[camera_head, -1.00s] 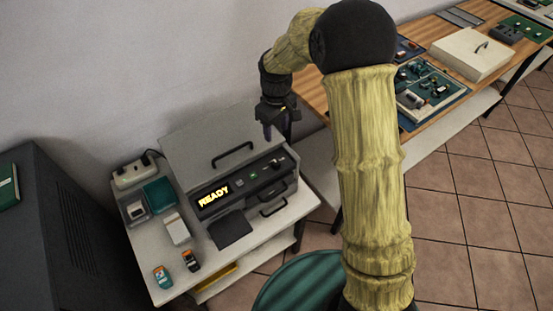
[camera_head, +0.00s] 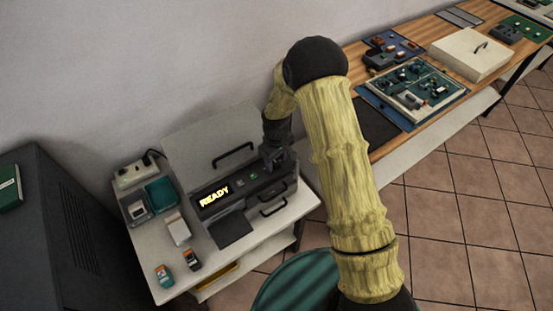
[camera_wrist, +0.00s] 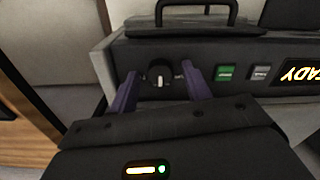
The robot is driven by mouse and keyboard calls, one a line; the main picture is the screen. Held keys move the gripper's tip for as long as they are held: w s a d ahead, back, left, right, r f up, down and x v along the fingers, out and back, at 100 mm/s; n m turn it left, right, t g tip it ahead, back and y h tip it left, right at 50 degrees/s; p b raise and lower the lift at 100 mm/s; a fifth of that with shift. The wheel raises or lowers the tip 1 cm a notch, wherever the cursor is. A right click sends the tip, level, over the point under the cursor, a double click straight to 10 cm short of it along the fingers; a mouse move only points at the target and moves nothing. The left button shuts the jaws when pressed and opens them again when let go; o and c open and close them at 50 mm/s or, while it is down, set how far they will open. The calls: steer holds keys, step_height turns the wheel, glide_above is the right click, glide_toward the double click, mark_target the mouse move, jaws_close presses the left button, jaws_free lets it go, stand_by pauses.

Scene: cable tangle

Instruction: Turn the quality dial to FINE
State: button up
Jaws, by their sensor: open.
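The printer (camera_head: 215,170) stands on a small white table, its dark front panel showing a lit READY display (camera_head: 214,196). In the wrist view the quality dial (camera_wrist: 159,74) is a round dark knob with a white pointer mark, standing roughly upright. Small labels beside the dial are too small to read. My gripper (camera_wrist: 157,90) is open, its two purple fingers on either side of the dial with gaps visible. Whether the fingertips reach around the knob is unclear. In the head view my gripper hides the dial at the panel's right end.
A green button (camera_wrist: 225,72) and a grey button (camera_wrist: 261,72) lie right of the dial in the wrist view. Handles (camera_head: 272,207) project from the printer's front. Cartridges (camera_head: 191,259) and small boxes lie on the table's left. A wooden bench (camera_head: 440,115) holds electronics at the right.

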steer(key=c, duration=1)
steer(key=shift+m, duration=0.3)
steer(key=m, duration=1.1)
steer(key=shift+m, duration=0.3)
steer(key=o, duration=1)
